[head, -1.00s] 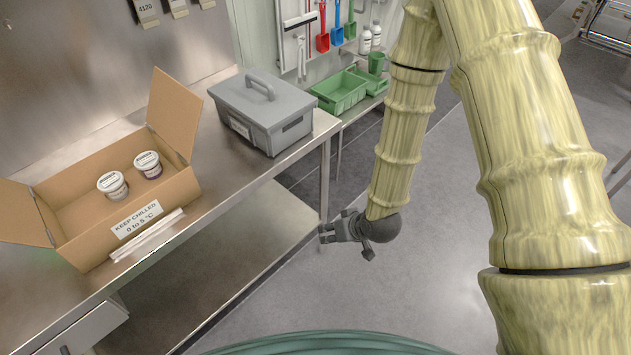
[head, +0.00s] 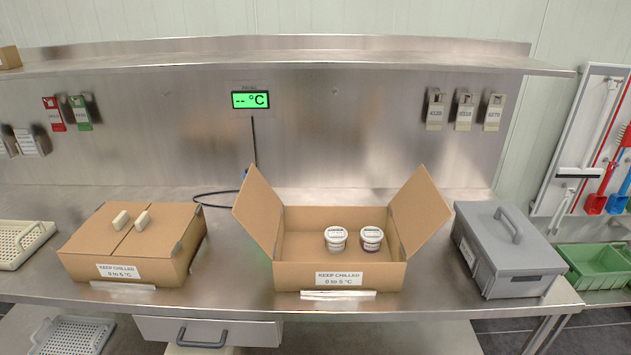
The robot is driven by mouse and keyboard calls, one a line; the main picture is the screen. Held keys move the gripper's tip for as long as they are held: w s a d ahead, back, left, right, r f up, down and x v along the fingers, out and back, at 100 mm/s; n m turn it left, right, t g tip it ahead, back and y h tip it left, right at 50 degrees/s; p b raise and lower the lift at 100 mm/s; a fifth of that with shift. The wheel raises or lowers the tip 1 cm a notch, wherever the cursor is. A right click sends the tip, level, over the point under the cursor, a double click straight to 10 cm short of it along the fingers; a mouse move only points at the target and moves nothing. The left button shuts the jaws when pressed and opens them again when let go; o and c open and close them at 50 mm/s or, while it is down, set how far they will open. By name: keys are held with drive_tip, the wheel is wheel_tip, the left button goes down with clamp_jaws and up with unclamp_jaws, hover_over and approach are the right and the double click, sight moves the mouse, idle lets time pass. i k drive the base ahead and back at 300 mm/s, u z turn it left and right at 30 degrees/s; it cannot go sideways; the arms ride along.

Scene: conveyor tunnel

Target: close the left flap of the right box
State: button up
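The right box (head: 290,279) is a cardboard box standing open on the steel bench, with a "KEEP CHILLED 0 to 5 °C" label on its front. Its left flap (head: 258,211) stands up and leans outward to the left. Its right flap (head: 420,211) stands up and leans outward to the right. Two small lidded tubs, a left one (head: 336,239) and a right one (head: 372,239), sit inside towards the right. My gripper is not in the head view now.
A closed cardboard box (head: 130,245) stands to the left with two small pale blocks on top. A grey lidded case (head: 510,255) stands close on the right. A steel shelf (head: 280,57) runs above. Bare bench (head: 228,260) lies between the two boxes.

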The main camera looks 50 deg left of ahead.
sight(258, 208)
drive_tip(key=z, duration=1.65)
drive_tip(key=k, duration=1.8)
drive_tip(key=u, duration=2.4)
